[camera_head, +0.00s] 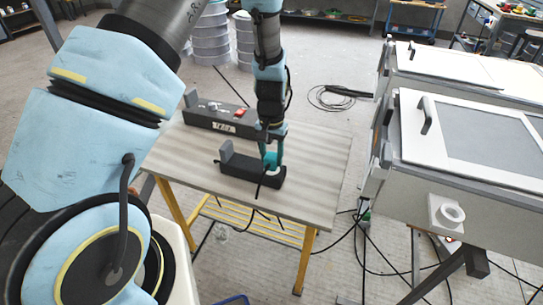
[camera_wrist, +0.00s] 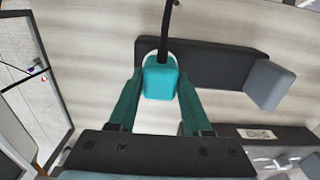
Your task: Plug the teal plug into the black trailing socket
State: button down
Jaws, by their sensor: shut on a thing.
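The teal plug (camera_wrist: 160,80) is between the two teal fingers of my gripper (camera_wrist: 160,74), which is shut on it. Its black cable (camera_wrist: 169,25) runs toward the top of the wrist view. The black trailing socket (camera_head: 240,170) lies on the table, with a grey block (camera_head: 227,151) standing at its left end. In the head view my gripper (camera_head: 271,160) is at the socket's right end. In the wrist view the plug overlaps the end of the socket (camera_wrist: 215,65) away from the grey block, with a pale rim behind it. I cannot tell whether the plug is seated; its pins are hidden.
A long dark box (camera_head: 195,116) with a label and a red switch lies behind the socket on the table (camera_head: 315,170). The table's right part is clear. White cabinets (camera_head: 465,130) stand to the right. Cables (camera_head: 365,235) trail on the floor between.

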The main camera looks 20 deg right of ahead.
jog(key=shift+f, duration=0.45)
jog(key=shift+c, duration=1.3)
grip_release()
notch_tip(320, 180, up, 11)
jog(key=b, duration=0.2)
jog(key=shift+f+b, duration=0.1)
jog(key=shift+b, duration=0.25)
jog(key=w+a+r+n, duration=0.1)
jog(key=a+r+n, duration=0.1)
jog(key=a, duration=0.5)
jog(key=w+a+r+n, duration=0.1)
jog(key=a+r, duration=0.2)
jog(key=a, duration=0.4)
jog(key=s+a+r+n, duration=0.1)
jog(key=s+a+n, duration=0.1)
jog(key=a, duration=0.6)
jog(key=s+a+r+n+t, duration=0.1)
jog(key=s+a, duration=0.3)
jog(key=a, duration=0.4)
jog(key=shift+r+n+t, duration=0.3)
jog(key=shift+r+n, duration=0.1)
jog(key=shift+n, duration=0.3)
